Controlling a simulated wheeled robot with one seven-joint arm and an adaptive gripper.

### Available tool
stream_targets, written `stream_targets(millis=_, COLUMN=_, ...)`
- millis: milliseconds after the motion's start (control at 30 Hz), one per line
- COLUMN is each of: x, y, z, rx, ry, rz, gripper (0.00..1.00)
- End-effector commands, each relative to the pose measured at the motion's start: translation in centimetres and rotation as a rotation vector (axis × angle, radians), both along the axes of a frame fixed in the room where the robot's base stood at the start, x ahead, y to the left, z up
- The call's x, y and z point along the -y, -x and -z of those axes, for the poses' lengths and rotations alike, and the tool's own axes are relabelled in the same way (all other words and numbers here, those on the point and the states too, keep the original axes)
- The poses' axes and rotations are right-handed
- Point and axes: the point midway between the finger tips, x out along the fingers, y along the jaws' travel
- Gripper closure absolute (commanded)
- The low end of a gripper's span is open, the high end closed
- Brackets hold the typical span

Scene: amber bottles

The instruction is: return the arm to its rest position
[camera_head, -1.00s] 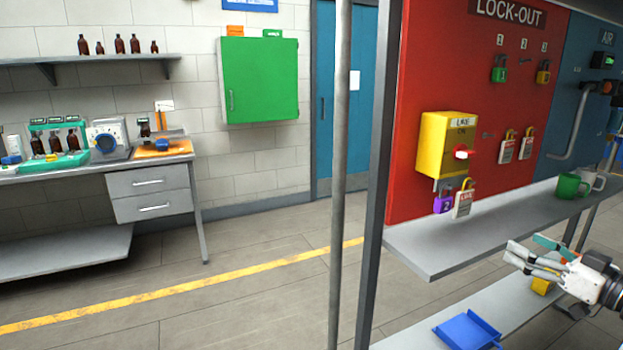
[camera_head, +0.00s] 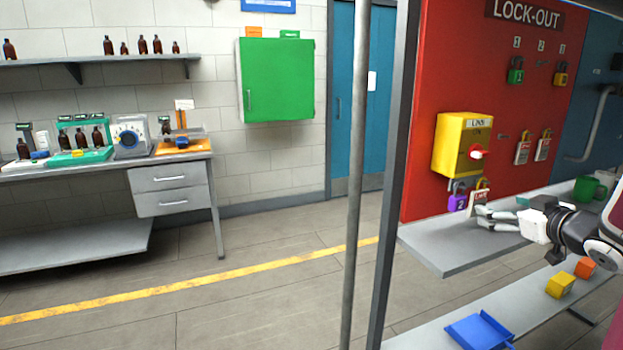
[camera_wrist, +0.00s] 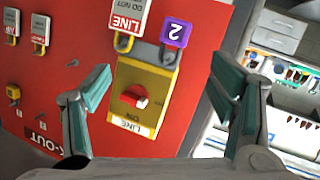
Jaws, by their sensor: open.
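My gripper (camera_head: 484,218) is at the right in the head view, in front of the red lock-out board (camera_head: 440,90) and just above the grey shelf. Its fingers (camera_wrist: 165,105) stand wide apart in the wrist view, with nothing between them touching either one. Beyond them are the yellow switch box (camera_head: 463,145) with its red knob (camera_wrist: 134,97), a purple padlock (camera_head: 457,196) and a white-and-red LINE tag (camera_head: 479,198). The padlock and tag hang below the box. In the wrist view the board appears turned upside down.
The grey shelf (camera_head: 450,255) runs under the gripper, with a green mug (camera_head: 588,189) at its right. A lower shelf holds a blue dustpan-like tray (camera_head: 480,330), a yellow block (camera_head: 560,286) and an orange block (camera_head: 585,267). A metal post (camera_head: 356,150) stands left of the board. Amber bottles stand on the left bench.

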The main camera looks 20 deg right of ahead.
Motion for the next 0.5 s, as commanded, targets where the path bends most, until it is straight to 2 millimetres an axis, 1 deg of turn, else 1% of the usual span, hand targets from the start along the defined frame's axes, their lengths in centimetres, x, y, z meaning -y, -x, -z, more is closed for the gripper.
stream_targets(millis=33, x=-1.4, y=-1.1, z=-1.5, rx=-0.022, ry=0.028, rz=0.022, gripper=0.23)
stream_targets(millis=100, x=-3.1, y=-2.1, z=-2.9, rx=-0.065, ry=0.054, rz=0.078, gripper=0.23)
stream_targets(millis=167, x=-4.7, y=-2.5, z=-4.1, rx=-0.104, ry=0.066, rz=0.125, gripper=0.23)
stream_targets(millis=233, x=-6.9, y=-2.5, z=-5.1, rx=-0.149, ry=0.069, rz=0.176, gripper=0.23)
stream_targets(millis=367, x=-11.7, y=-1.2, z=-6.2, rx=-0.241, ry=0.038, rz=0.245, gripper=0.23)
stream_targets(millis=400, x=-13.4, y=-0.5, z=-6.4, rx=-0.273, ry=0.022, rz=0.259, gripper=0.23)
stream_targets(millis=467, x=-16.0, y=0.8, z=-6.3, rx=-0.323, ry=-0.008, rz=0.272, gripper=0.23)
stream_targets(millis=500, x=-17.9, y=1.9, z=-6.1, rx=-0.36, ry=-0.031, rz=0.276, gripper=0.23)
